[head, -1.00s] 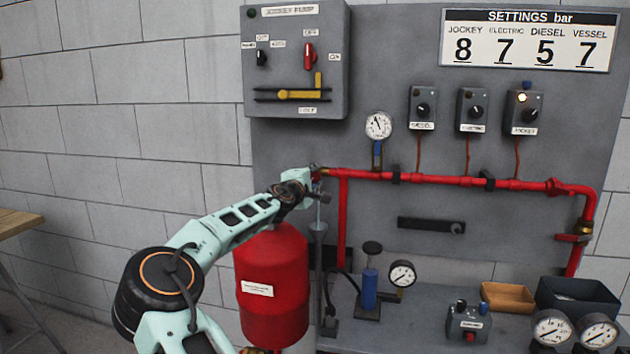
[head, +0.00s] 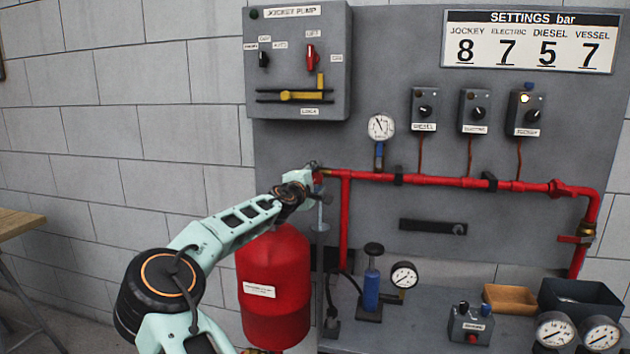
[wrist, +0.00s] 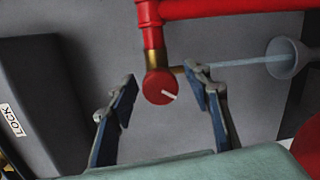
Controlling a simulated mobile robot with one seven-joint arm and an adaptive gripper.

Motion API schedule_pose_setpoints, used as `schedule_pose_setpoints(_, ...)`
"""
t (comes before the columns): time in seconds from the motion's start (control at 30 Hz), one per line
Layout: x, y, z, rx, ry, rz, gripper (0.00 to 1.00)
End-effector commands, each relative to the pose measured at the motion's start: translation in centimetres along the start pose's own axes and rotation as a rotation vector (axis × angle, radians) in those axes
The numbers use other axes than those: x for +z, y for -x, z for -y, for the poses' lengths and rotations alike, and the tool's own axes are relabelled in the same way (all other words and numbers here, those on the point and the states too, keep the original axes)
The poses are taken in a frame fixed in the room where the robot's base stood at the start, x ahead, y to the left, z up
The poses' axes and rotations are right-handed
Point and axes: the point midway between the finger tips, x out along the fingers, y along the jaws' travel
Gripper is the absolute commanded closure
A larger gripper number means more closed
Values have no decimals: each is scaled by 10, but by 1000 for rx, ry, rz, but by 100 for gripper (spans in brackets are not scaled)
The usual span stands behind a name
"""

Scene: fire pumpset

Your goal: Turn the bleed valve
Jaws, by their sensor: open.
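The bleed valve's round red knob (wrist: 158,90) with a white mark shows in the wrist view, below a brass fitting on the red pipe. My gripper (wrist: 160,76) is open, with one finger on each side of the knob. A gap shows between the left finger and the knob; the right finger is closer, and I cannot tell whether it touches. In the head view my gripper (head: 312,178) is at the left end of the red pipe and mostly hides the valve. A pale streak runs from near the valve to a grey funnel (wrist: 286,60).
The grey jockey pump box (head: 298,62) hangs just above my gripper. A red vessel (head: 272,285) stands below my arm. The red pipe (head: 450,181) runs right along the panel. A pressure gauge (head: 381,126) sits above it. The wall at left is clear.

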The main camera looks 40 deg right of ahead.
Motion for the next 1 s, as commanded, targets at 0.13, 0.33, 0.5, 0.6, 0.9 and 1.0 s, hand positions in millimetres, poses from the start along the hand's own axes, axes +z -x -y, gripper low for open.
schedule_pose_setpoints(0.13, 0, 9, 0, 0, 0, 0, 55)
schedule_pose_setpoints(0.33, -2, 38, 0, 0, 0, -2, 55)
schedule_pose_setpoints(0.5, -2, 66, 0, 0, 0, -2, 55)
schedule_pose_setpoints(0.6, -2, 83, 0, 0, 0, -3, 55)
schedule_pose_setpoints(0.9, -1, 115, 0, 0, 0, -1, 55)
schedule_pose_setpoints(1.0, 0, 119, 0, -1, 0, -1, 55)
